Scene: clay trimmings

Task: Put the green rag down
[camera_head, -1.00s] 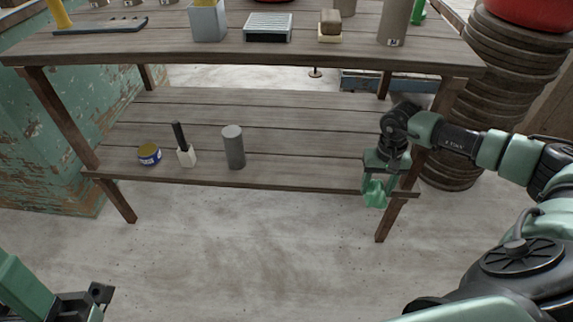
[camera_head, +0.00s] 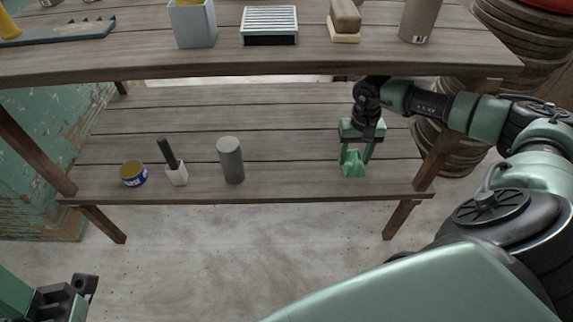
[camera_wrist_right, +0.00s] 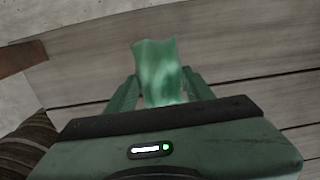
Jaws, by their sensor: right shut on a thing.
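The green rag (camera_head: 354,165) hangs between the fingers of my right gripper (camera_head: 356,160), which is shut on it. The gripper points down over the right part of the lower wooden shelf (camera_head: 290,180). I cannot tell whether the rag touches the boards. In the right wrist view the rag (camera_wrist_right: 160,70) shows as a crumpled green cloth between the two fingers, with shelf boards behind it. My left gripper (camera_head: 70,298) is only partly in view at the lower left corner, away from the shelf, and its jaws cannot be judged.
On the lower shelf stand a blue and yellow tin (camera_head: 133,174), a white holder with a dark handle (camera_head: 177,175) and a grey cylinder (camera_head: 231,160). The upper shelf (camera_head: 290,62) lies above my right gripper. Boards between the cylinder and the rag are bare.

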